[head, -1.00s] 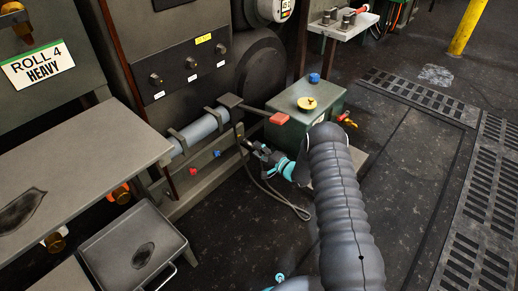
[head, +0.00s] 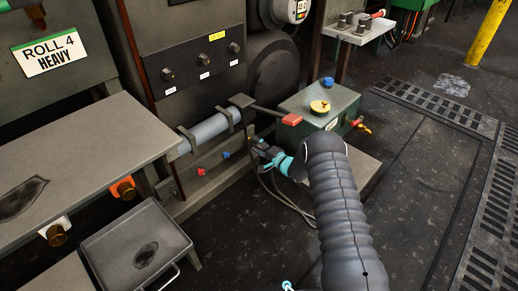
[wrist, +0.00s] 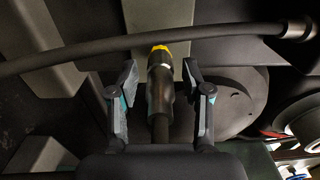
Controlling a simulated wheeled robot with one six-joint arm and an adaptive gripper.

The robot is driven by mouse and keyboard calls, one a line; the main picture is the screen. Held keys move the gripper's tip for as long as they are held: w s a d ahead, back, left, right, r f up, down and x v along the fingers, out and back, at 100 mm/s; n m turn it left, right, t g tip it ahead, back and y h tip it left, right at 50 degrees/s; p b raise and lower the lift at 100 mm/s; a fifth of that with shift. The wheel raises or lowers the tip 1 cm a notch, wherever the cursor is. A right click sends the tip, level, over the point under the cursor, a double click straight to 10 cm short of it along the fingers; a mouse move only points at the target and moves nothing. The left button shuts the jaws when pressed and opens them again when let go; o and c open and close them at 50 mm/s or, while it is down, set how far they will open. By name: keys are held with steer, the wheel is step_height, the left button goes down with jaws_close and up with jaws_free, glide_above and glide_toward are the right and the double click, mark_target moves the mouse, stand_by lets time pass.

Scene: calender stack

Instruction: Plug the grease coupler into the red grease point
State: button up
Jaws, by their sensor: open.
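The grease coupler (wrist: 160,85) shows in the wrist view as a dark cylinder with a yellow band at its far end. It lies between the two fingers of my gripper (wrist: 160,75), which are open with a small gap on either side. In the head view, my gripper (head: 259,149) is beside the machine's lower rail, near the end of the grey cylinder; the coupler is too small to make out there. The red grease point (head: 201,171) is on the lower rail, left of my gripper. A blue point (head: 226,154) sits between them.
A dark hose (wrist: 100,52) crosses the wrist view past the coupler's tip. The grey cylinder (head: 205,132) runs above the rail. A green box (head: 345,100) with a yellow cap stands to the right. A grey tray (head: 120,240) and a bench (head: 80,155) are at left.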

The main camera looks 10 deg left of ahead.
mark_target(264, 150)
jaws_close()
steer(key=shift+s+d, duration=0.1)
steer(key=shift+d, duration=0.05)
stand_by(0.6)
steer(key=shift+p+v, duration=0.4)
steer(key=shift+v, duration=1.25)
